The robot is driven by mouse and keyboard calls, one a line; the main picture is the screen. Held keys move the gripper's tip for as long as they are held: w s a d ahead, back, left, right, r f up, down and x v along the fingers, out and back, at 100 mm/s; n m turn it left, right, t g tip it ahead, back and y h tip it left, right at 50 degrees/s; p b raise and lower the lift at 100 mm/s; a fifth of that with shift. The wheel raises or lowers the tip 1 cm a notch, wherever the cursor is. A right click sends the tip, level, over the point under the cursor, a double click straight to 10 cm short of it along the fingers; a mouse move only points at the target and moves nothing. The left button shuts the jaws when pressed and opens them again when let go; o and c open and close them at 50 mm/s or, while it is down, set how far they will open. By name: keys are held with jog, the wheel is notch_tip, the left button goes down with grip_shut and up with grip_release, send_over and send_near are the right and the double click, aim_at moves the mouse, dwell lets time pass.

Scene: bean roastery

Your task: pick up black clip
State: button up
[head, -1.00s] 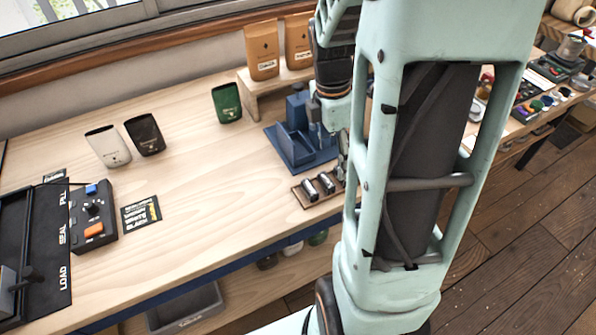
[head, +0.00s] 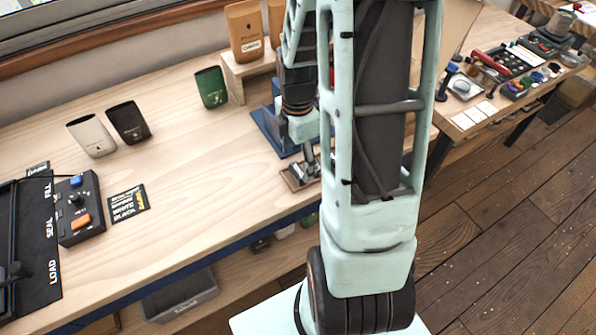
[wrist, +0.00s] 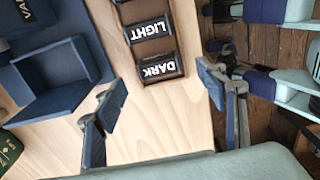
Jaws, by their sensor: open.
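No thing in view can be surely named a black clip. In the wrist view, a small dark wooden tray (wrist: 181,68) holds black-faced pieces with white lettering, one reading DARK (wrist: 158,69) and one reading LIGHT (wrist: 148,28). I cannot tell whether they are clips. The tray (head: 287,182) is partly hidden by my arm in the head view. My gripper (wrist: 160,90) is open and empty, its fingers spread to either side of the tray's near end, with the DARK piece between and beyond them. In the head view my gripper (head: 310,158) is over the tray's area, partly hidden.
A blue stand (head: 272,130), also in the wrist view (wrist: 62,82), is beside the tray. Green (head: 211,88), black (head: 128,122) and white (head: 91,136) pouches stand left. A control box (head: 80,208) is farther left. The bench between is mostly clear; its edge is right of the tray.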

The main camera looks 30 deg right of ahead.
aim_at(298, 170)
jog(key=shift+w+d+f, duration=0.1)
jog(key=shift+f, duration=1.5)
jog(key=shift+c, duration=0.6)
jog(key=c, duration=0.8)
jog(key=shift+o, duration=0.2)
